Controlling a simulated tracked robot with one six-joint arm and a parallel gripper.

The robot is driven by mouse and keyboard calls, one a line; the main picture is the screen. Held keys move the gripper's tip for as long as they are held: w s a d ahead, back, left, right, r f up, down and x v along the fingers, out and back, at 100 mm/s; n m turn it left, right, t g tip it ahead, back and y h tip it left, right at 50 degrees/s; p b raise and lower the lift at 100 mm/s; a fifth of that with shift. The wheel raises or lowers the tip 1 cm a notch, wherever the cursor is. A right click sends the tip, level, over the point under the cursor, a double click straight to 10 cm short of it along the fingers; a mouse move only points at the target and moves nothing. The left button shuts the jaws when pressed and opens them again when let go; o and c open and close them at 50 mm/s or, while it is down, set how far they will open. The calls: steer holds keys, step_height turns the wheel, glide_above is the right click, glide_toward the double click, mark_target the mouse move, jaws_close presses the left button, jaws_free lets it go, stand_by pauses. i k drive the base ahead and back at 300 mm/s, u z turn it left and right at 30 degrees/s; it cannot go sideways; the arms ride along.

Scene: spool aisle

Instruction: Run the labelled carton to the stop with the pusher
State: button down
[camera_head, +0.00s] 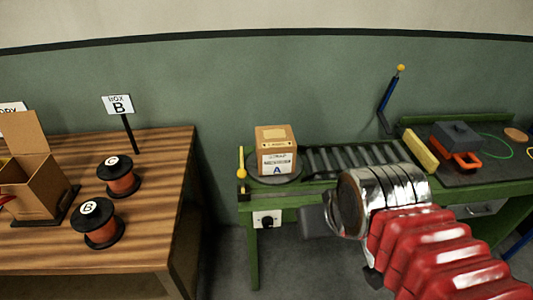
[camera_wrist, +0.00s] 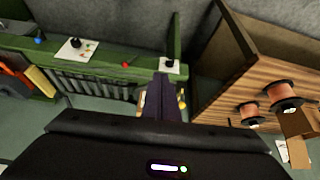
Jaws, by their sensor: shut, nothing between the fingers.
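The labelled carton (camera_head: 276,150), tan with a white "STRAP A" label, sits upright on a dark round plate (camera_head: 262,179) at the left end of the roller track (camera_head: 350,159). A yellow bar (camera_head: 420,151) stands across the track's right end; it also shows in the wrist view (camera_wrist: 40,82). A yellow-topped post (camera_head: 240,162) stands left of the carton, and a blue lever with a yellow knob (camera_head: 390,98) rises behind the track; I cannot tell which is the pusher. My gripper (camera_head: 306,222) is shut and empty, in front of the bench and apart from the carton. Its dark fingers (camera_wrist: 163,95) mostly hide the carton in the wrist view.
An orange-and-grey tool (camera_head: 456,142) lies right of the yellow bar. A dial panel (camera_head: 267,219) faces front.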

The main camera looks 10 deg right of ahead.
mark_target(243, 190)
steer(key=u, duration=0.2)
steer(key=k, duration=0.6)
steer(key=u, duration=0.6)
steer(key=k, duration=0.7)
steer(key=u, duration=0.3)
steer(key=i, duration=1.3)
steer(key=u, duration=0.4)
